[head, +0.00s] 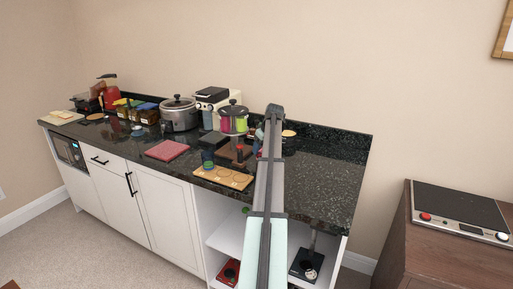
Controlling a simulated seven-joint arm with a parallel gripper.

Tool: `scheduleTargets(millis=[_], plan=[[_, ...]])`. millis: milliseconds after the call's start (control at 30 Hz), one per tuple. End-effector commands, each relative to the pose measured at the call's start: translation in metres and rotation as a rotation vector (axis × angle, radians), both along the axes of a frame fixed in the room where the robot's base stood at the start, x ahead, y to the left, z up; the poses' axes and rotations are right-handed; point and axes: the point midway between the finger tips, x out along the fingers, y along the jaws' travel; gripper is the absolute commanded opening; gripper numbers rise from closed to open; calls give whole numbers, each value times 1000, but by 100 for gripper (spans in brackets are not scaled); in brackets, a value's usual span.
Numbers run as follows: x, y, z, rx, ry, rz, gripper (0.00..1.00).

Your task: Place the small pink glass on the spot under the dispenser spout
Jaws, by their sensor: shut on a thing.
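A dispenser (233,124) with pink and green tanks and a dark lid stands toward the back of the black counter. A dark brown base (232,153) lies below its tanks; the exact spot under the spout is too small to make out. My arm reaches up across the counter just right of the dispenser. My gripper (259,142) shows only in part, beside and behind the arm link, close to the dispenser's right side. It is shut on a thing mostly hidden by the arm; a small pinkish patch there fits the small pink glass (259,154). Its tilt cannot be told.
A wooden board with round recesses (223,177) lies at the counter's front edge, with a dark blue-green cup (207,159) behind it. Counter right of my arm is mostly clear.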

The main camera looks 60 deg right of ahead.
Motion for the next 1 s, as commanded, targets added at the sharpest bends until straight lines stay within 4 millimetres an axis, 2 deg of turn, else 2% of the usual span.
scheduleTargets(millis=[267,400,733,767,1000], plan=[[37,-16,1,0,-1,1,28],[34,-13,-12,2,0,-1,28],[33,-13,-14,0,0,0,28],[33,-13,-14,0,0,0,62],[33,-14,-14,0,0,0,85]])
